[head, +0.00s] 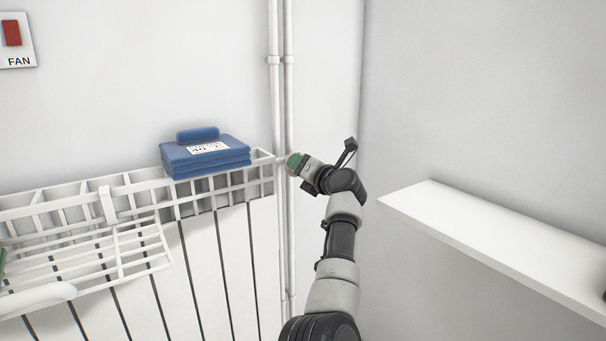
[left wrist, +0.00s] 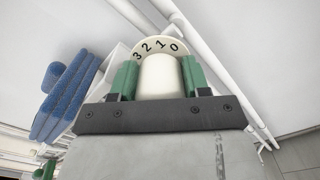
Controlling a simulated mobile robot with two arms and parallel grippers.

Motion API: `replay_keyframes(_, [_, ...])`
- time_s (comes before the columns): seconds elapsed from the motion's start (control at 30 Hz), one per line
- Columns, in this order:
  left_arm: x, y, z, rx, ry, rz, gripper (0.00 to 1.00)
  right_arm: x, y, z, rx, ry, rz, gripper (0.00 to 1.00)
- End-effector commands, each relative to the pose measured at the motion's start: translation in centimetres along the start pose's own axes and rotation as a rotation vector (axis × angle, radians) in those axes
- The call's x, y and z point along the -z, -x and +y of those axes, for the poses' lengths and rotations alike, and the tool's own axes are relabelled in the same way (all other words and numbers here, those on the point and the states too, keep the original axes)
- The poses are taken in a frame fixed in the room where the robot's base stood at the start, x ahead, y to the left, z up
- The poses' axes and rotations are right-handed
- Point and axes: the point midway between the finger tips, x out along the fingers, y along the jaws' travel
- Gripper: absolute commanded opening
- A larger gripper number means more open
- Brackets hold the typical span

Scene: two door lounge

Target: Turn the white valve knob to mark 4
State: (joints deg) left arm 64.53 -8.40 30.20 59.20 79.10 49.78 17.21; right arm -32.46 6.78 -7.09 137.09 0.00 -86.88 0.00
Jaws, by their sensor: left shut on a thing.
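The white valve knob (left wrist: 158,76) sits between the two green fingers of my left gripper (left wrist: 160,84) in the left wrist view. The fingers press on its two sides. Behind the knob, a pale dial (left wrist: 153,45) shows the marks 3, 2, 1 and 0 from left to right; mark 4 is not visible. I cannot make out a pointer on the knob. In the head view my left gripper (head: 297,163) is at the upper right end of the radiator, by the pipes, and hides the knob. My right gripper is not in view.
Folded blue towels (head: 207,165) lie on a white wire rack (head: 108,207) left of my gripper, above the radiator (head: 235,265). White vertical pipes (head: 283,100) run beside the gripper. A white shelf (head: 490,235) juts out at right. A FAN switch (head: 13,38) is at upper left.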

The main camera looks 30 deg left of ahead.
Motion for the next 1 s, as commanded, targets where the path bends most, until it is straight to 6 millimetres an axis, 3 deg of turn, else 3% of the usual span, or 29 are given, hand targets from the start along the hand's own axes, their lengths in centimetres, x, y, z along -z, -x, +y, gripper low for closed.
replay_keyframes(0.2, [0.4,0.0,-0.3,0.004,0.074,0.007,0.23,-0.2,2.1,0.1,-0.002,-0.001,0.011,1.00])
replay_keyframes(0.77, [0.4,0.0,-0.3,0.004,0.103,0.009,0.23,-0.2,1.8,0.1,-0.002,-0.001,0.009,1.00])
replay_keyframes(0.8, [0.4,0.0,-0.3,0.004,0.103,0.009,0.49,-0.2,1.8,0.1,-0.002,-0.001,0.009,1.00])
replay_keyframes(0.93, [0.3,0.0,-0.2,0.003,0.103,0.007,0.69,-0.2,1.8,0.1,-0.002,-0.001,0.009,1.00])
replay_keyframes(1.0, [0.2,0.0,-0.2,0.002,0.104,0.005,0.72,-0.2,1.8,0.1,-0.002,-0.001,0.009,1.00])
